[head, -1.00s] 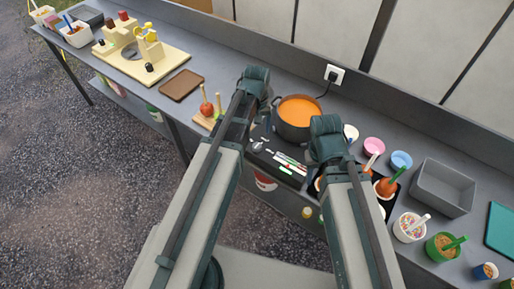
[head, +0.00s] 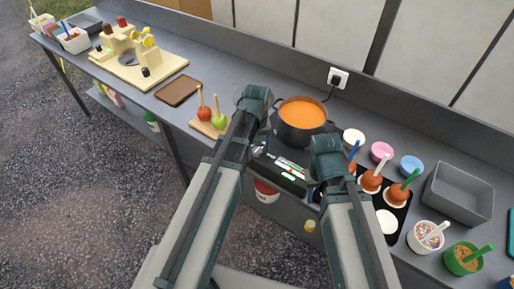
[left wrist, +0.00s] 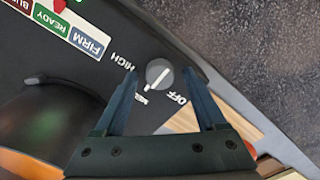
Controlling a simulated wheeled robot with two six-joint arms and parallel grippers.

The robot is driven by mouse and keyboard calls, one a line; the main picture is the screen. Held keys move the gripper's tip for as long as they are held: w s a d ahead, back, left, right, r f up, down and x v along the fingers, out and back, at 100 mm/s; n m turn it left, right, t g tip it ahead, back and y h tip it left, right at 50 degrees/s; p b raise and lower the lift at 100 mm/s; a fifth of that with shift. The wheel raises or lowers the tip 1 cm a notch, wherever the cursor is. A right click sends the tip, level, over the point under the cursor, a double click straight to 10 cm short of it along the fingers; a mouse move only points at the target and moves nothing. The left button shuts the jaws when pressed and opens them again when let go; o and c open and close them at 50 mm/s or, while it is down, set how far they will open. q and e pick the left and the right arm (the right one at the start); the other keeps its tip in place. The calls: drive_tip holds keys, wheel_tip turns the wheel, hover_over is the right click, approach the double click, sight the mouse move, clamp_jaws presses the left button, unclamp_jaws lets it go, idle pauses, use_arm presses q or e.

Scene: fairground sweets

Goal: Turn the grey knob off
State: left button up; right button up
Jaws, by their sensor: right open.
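The grey knob (left wrist: 159,73) is round with a white pointer line and sits on the black cooker panel (left wrist: 110,18). Its line slants towards the lower left, at a partly hidden label between HIGH and OFF, not at OFF. My left gripper (left wrist: 160,76) is open, one finger on each side of the knob with gaps beside it. I cannot tell whether the fingertips reach its depth. In the head view my left wrist (head: 256,103) is over the cooker's left side. My right gripper (head: 313,190) is open, mostly hidden under its wrist, near the cooker's right front.
A pot of orange liquid (head: 303,113) stands on the cooker between my wrists. A board with a red and a green apple (head: 218,122) is close left. A black tray with coated apples (head: 395,212) is right. Sprinkle tubs (head: 428,236) stand front right.

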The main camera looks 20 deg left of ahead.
use_arm(q)
clamp_jaws()
drive_tip(key=shift+n, duration=0.3)
drive_tip(key=n, duration=0.6)
drive_tip(key=shift+n, duration=0.3)
drive_tip(key=n, duration=0.6)
drive_tip(key=shift+n, duration=0.5)
drive_tip(key=shift+o, duration=0.7)
unclamp_jaws()
